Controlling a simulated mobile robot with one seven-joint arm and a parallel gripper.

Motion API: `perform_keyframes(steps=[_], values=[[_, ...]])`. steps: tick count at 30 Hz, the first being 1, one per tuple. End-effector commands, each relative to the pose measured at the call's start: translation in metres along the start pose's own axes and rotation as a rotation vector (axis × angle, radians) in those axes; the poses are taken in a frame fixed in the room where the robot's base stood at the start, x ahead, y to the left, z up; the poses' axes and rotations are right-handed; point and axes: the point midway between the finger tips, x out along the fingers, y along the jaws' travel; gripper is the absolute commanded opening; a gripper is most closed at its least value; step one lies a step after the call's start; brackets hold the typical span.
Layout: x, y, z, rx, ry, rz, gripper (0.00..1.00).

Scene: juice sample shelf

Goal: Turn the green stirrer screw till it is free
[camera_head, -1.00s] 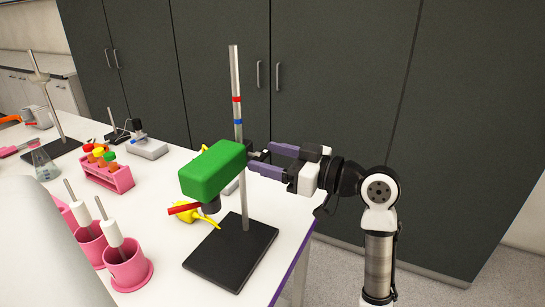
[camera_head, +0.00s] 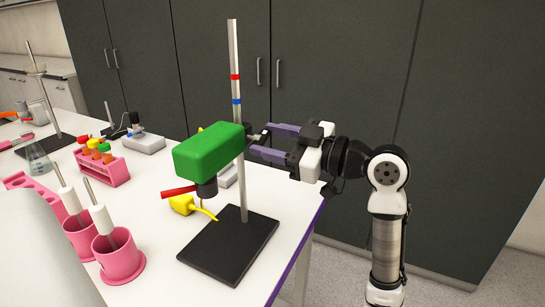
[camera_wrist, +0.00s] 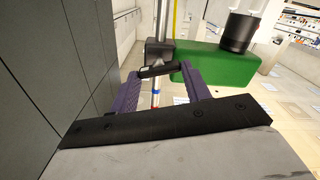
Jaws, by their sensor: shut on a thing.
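The green stirrer (camera_head: 209,151) is a green block with a dark round part under it. It sits on a metal rod (camera_head: 236,95) with a red and a blue band, rising from a black base plate (camera_head: 229,247). Its screw, with a dark bar-shaped handle (camera_wrist: 158,70), shows in the wrist view beside the rod. My gripper (camera_head: 258,141) reaches in from the right, behind the stirrer. Its purple fingers (camera_wrist: 161,86) are shut on the screw handle. The screw's thread is hidden, so I cannot tell how far it is turned.
A red bar (camera_head: 179,192) and a yellow object (camera_head: 183,204) are near the stirrer. Pink holders (camera_head: 119,258) and a pink tube rack (camera_head: 101,167) stand to the left on the white table. Dark cabinets (camera_head: 340,70) stand behind. The table's right edge runs close to the base plate.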

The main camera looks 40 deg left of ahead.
Motion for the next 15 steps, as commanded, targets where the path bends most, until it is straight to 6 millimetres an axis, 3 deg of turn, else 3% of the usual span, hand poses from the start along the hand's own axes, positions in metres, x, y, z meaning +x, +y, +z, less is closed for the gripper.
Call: perform_keyframes(steps=[1,15], values=[[-0.0002,-0.0028,0.0065,-0.048,0.002,0.001,0.24],[-0.0005,-0.0039,0.0045,-0.494,0.002,0.002,0.24]])
